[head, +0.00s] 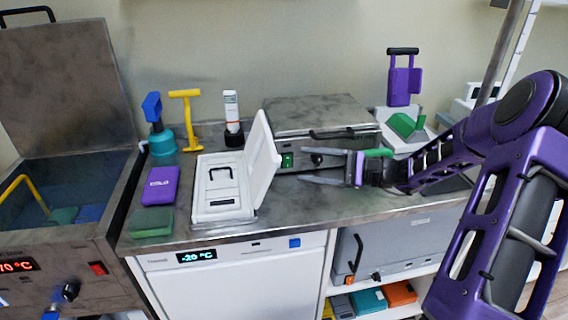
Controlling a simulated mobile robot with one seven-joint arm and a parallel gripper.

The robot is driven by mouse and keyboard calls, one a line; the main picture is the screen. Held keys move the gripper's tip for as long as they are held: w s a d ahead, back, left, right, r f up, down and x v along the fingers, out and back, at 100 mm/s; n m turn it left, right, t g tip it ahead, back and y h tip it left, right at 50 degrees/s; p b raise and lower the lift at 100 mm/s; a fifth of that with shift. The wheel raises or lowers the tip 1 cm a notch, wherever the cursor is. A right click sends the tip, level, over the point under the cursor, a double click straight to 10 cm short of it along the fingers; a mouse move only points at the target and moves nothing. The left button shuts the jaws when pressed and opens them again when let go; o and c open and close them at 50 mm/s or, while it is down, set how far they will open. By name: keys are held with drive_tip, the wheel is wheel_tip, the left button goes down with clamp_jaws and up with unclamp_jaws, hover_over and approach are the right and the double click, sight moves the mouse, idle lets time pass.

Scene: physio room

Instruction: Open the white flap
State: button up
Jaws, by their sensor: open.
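The white flap (263,160) stands raised, roughly upright and slightly tilted, along the right side of the white box (205,209) on the steel counter. The top of the box is uncovered and shows a recessed panel with a dark handle outline. My gripper (302,165) is to the right of the flap, with its two grey fingers spread apart and pointing left at it. Nothing is between the fingers. A small gap seems to separate the fingertips from the flap. The flap's right face is partly hidden from this angle.
A steel unit (318,115) with a black handle stands behind my gripper. Left of the box are a purple case (160,186), a green block (152,223), a teal bottle (162,142) and a yellow T-handle (186,115). An open steel bath (50,195) is at far left.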

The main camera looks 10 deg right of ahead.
sight(263, 155)
drive_tip(key=x, duration=0.6)
drive_tip(key=shift+a, duration=0.25)
clamp_jaws()
idle(1.2)
